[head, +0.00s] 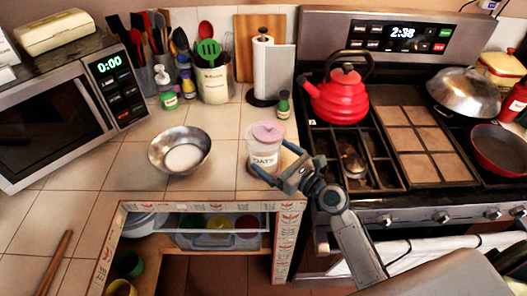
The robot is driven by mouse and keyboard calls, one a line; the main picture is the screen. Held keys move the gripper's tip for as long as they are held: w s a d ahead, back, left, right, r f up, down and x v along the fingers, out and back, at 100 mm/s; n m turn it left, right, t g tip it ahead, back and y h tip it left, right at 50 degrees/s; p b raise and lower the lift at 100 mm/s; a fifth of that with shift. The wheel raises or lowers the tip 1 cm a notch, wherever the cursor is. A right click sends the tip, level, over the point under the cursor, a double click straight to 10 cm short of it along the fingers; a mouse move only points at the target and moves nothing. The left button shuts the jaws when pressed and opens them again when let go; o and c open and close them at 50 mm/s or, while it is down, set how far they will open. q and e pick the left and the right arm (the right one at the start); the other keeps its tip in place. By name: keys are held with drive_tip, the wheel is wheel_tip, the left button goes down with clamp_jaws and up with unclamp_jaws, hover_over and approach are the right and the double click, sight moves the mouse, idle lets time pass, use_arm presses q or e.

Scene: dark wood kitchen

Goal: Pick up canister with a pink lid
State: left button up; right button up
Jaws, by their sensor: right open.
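The canister (264,160) is clear, labelled OATS, and has a pink lid (267,133). It stands upright on the tiled counter near its right edge, beside the stove. My right gripper (272,160) is at the canister's right side, with its arm coming up from the lower right. Its fingers are open and point left toward the canister; one blue-grey finger crosses in front of its lower part. I cannot tell whether the fingers touch it. My left gripper does not show.
A metal bowl (180,150) with white contents stands left of the canister. A small green-capped jar (283,104) and a paper towel holder (272,70) stand behind it. The stove (400,190) with a red kettle (341,97) is at right. A microwave (62,125) is at left.

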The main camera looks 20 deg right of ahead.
sight(253, 142)
drive_tip(key=x, duration=0.3)
drive_tip(key=shift+w+a+r+p, duration=0.1)
drive_tip(key=shift+w+a+p, duration=0.1)
drive_tip(key=shift+w+p, duration=0.15)
drive_tip(key=shift+w, duration=0.1)
drive_tip(key=c, duration=1.1)
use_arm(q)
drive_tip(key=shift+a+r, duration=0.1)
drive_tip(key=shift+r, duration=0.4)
use_arm(e)
drive_tip(key=shift+c, duration=0.2)
drive_tip(key=shift+r, duration=0.1)
